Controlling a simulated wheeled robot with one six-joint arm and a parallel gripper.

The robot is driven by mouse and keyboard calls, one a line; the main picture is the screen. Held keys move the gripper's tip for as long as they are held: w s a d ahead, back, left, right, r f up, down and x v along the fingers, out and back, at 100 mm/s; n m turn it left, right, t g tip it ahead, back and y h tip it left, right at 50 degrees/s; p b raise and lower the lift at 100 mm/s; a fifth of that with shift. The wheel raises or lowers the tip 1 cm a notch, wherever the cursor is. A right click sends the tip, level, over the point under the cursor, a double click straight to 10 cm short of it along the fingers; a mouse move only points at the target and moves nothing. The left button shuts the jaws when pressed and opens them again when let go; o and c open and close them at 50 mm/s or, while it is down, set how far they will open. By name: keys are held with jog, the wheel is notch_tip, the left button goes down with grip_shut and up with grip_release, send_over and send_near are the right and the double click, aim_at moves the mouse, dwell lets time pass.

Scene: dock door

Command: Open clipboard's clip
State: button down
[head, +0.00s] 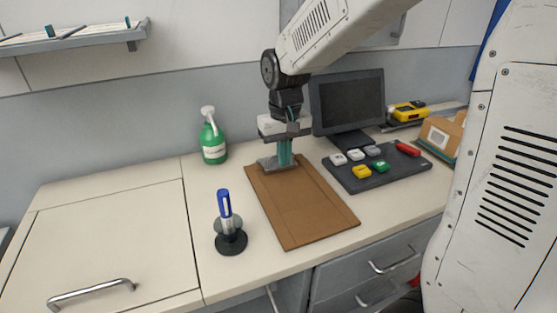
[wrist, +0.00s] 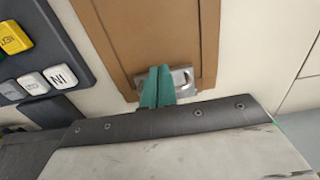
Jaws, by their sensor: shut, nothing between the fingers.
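The brown clipboard (head: 303,206) lies flat on the counter with its clip end toward the wall. Its grey metal clip (head: 267,163) is at the far edge, partly hidden behind my fingers. My gripper (head: 285,163) points down at the clip, with its two green fingers shut together and nothing between them. In the wrist view, the fingertips (wrist: 157,72) overlap the metal clip (wrist: 182,79) at the edge of the clipboard (wrist: 150,30). I cannot tell whether they touch the clip. The clip appears to lie down on the board.
A keypad with coloured buttons (head: 374,181) sits close right of the clipboard, before a monitor (head: 348,103). A blue marker (head: 224,204) stands in a round holder (head: 231,242) to the left. A green spray bottle (head: 213,140) stands behind. The left counter (head: 110,225) is clear.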

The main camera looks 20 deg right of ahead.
jog(key=shift+f, duration=0.4)
